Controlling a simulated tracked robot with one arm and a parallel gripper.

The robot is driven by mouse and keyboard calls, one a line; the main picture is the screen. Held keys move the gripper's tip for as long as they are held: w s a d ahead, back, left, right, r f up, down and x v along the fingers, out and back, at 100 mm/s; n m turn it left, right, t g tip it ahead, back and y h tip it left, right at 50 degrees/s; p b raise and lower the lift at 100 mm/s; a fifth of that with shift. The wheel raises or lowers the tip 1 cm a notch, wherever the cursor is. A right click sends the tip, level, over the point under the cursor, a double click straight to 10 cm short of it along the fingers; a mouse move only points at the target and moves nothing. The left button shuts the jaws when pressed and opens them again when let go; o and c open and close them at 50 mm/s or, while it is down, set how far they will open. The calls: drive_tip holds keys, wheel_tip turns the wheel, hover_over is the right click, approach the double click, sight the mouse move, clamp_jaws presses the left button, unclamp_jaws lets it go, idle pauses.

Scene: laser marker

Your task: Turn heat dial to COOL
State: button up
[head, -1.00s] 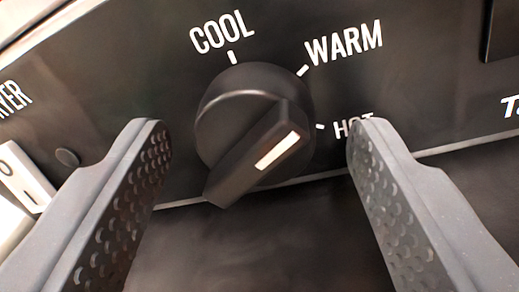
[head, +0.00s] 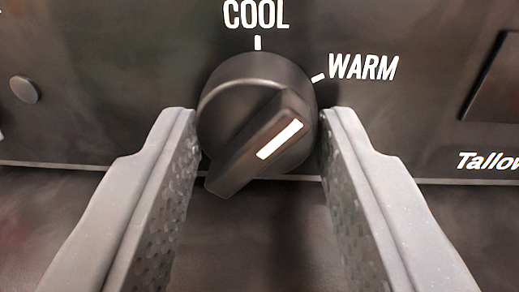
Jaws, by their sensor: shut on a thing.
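The heat dial (head: 235,105) is a round black knob with a raised grip bar and a white pointer line. Its pointer line slants to the upper right, below the WARM mark and well clockwise of COOL. The COOL label (head: 256,14) is straight above the dial, and the WARM label (head: 363,67) is to its upper right. My gripper (head: 258,112) is shut on the dial, with one grey textured finger at its left side and one at its right. The HOT label is not visible; the right finger covers that area.
The dial sits on a black front panel with a bright lower edge. A small round button (head: 25,89) is at left. A dark raised rectangle (head: 496,78) and white lettering (head: 488,162) are at right. Below the panel edge is a dark surface.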

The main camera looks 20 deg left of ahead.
drive_tip(key=n+b, duration=0.1)
drive_tip(key=n, duration=0.1)
drive_tip(key=n+b, duration=0.1)
drive_tip(key=n, duration=0.1)
drive_tip(key=shift+d+f, duration=0.1)
drive_tip(key=shift+d, duration=0.1)
drive_tip(key=shift+n+h+b, duration=0.4)
drive_tip(key=shift+n+b, duration=0.75)
drive_tip(key=shift+n, duration=0.45)
drive_tip(key=o, duration=1)
drive_tip(key=shift+a, duration=0.1)
drive_tip(key=shift+n, duration=0.3)
drive_tip(key=p+v, duration=0.1)
drive_tip(key=v, duration=1.2)
drive_tip(key=shift+s+d, duration=0.25)
drive_tip(key=shift+s, duration=0.1)
